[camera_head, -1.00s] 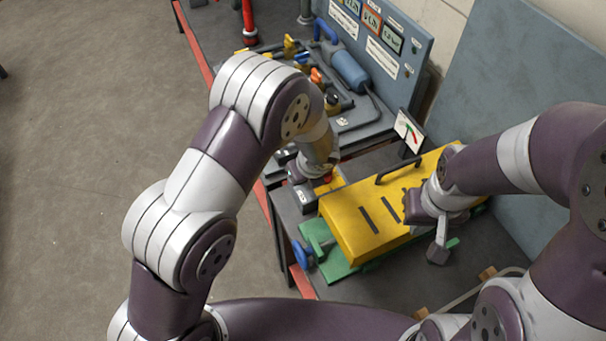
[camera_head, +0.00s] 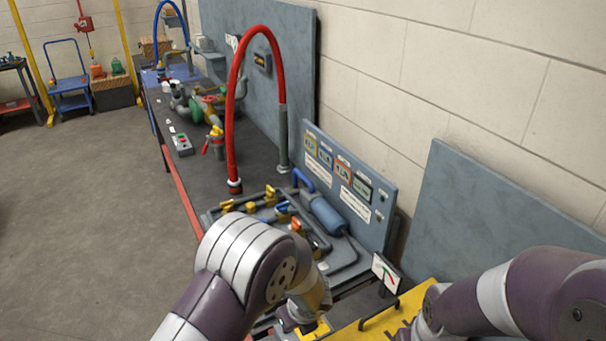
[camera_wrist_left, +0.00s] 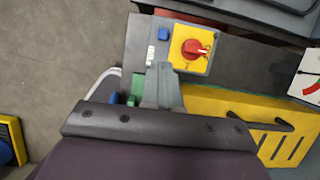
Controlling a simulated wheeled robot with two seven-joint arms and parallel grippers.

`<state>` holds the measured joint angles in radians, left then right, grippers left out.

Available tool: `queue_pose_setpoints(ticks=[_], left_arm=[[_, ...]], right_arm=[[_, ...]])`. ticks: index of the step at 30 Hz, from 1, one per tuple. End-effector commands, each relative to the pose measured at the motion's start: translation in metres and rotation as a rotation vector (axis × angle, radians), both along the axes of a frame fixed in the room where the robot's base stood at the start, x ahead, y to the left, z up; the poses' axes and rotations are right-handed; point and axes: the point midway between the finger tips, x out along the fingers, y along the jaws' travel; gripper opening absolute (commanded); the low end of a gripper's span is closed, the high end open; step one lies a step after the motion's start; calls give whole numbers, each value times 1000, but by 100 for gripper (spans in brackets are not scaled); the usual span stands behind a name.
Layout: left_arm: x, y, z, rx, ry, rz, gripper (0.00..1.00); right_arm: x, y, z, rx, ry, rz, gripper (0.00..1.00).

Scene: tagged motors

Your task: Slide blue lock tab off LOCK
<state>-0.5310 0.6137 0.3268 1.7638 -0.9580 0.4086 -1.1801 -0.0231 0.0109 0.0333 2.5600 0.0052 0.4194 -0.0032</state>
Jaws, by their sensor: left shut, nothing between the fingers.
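A red rotary switch (camera_wrist_left: 194,49) sits on a square yellow plate (camera_wrist_left: 186,63) in the left wrist view. A small blue tab (camera_wrist_left: 164,33) lies on the grey surface just left of the plate; I cannot read a LOCK label. My left gripper (camera_wrist_left: 163,72) is shut and empty, its tips below the tab and apart from it in the picture. My right gripper (camera_head: 408,335) is mostly cut off at the bottom.
A yellow slotted cover (camera_wrist_left: 285,149) stands right of my left gripper, with a dark handle (camera_head: 379,316). A gauge (camera_head: 386,272) stands behind it. The valve board with a blue cylinder (camera_head: 327,215) and a red hose (camera_head: 233,120) lie farther along the bench.

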Motion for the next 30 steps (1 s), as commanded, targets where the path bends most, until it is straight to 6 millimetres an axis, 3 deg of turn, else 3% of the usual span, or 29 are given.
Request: queue_pose_setpoints(ticks=[2, 4, 5, 9, 12, 13, 18, 23, 26, 28, 29, 30], left_arm=[[-1, 0, 0, -32, -14, 94, 0], [-27, 10, -9, -98, 6, 385, 0], [-45, 17, -7, -136, 12, 576, 0], [-121, 83, 47, -361, -52, 1743, 0], [-161, 119, 80, -496, -100, 2324, 0], [-166, 126, 86, -532, -108, 2403, 0], [-164, 151, 107, -653, -164, 2512, 0], [-163, 150, 105, -649, -160, 2504, 0], [-168, 131, 75, -585, -119, 2434, 0], [-151, 101, 38, -530, -88, 2258, 0], [-137, 84, 20, -498, -70, 2081, 0], [-116, 59, -1, -449, -45, 1761, 0]], right_arm=[[0, 0, 0, 0, 0, 0, 0], [0, 0, 0, 0, 0, 0, 0], [0, 0, 0, 0, 0, 0, 0], [0, 0, -9, 0, 0, 0, 0], [0, 0, -14, 0, 0, 0, 0], [0, 0, -15, 0, 0, 0, 0], [0, 0, -17, 0, 0, 0, 0], [0, 0, -18, 0, 0, 0, 0], [0, 0, -37, 0, -1, 0, 0], [0, 0, -61, 0, 0, 0, 0], [0, 0, -73, 0, 0, 0, 0], [0, 0, -86, 0, 0, 0, 0]])
